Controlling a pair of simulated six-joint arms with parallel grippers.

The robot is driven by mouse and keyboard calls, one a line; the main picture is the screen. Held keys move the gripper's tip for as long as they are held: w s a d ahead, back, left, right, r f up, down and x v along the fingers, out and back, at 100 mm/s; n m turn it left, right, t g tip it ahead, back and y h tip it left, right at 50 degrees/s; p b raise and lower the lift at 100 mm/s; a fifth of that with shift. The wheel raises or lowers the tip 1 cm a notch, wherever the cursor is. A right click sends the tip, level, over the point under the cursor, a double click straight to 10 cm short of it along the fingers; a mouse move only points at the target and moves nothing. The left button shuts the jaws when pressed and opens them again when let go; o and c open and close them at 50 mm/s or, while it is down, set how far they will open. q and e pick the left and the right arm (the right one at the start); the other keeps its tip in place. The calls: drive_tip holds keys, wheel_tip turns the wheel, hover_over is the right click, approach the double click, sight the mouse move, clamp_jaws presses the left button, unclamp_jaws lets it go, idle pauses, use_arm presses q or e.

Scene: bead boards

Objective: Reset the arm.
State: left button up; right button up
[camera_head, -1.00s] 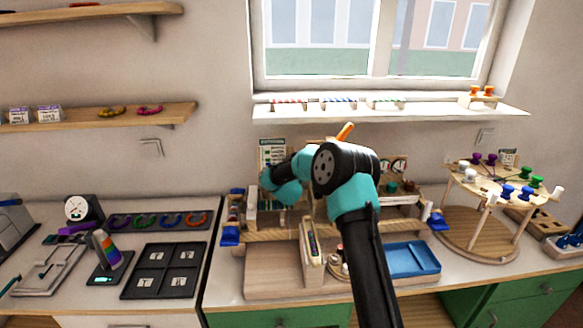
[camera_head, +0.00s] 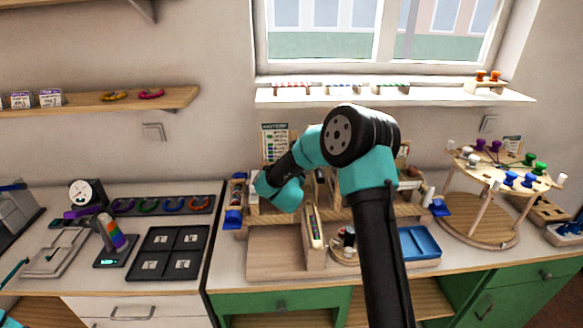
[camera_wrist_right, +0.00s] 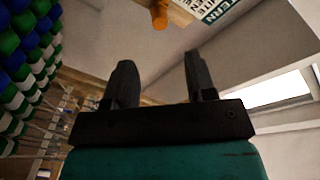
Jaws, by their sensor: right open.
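My right arm rises from the lower right in the head view and bends in front of the wooden bead station. Its wrist points away and to the left, and its gripper is hidden there. In the right wrist view my right gripper (camera_wrist_right: 158,75) has its two black fingers wide apart with nothing between them. Strings of green, white and blue beads (camera_wrist_right: 28,55) show at the left of that view. An orange piece (camera_wrist_right: 159,14) and a printed pattern card (camera_wrist_right: 222,8) show beyond the fingers. My left gripper is not in view.
Behind my arm are the station's wooden board (camera_head: 275,255) and a blue tray (camera_head: 418,243). A round peg stand (camera_head: 478,228) stands right. A black four-part tray (camera_head: 168,252) and a row of coloured rings lie left. The windowsill (camera_head: 420,99) holds small bead racks.

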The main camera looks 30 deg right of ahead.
drive_tip(key=shift+s+a, duration=0.25)
drive_tip(key=shift+s, duration=0.1)
drive_tip(key=shift+r, duration=0.1)
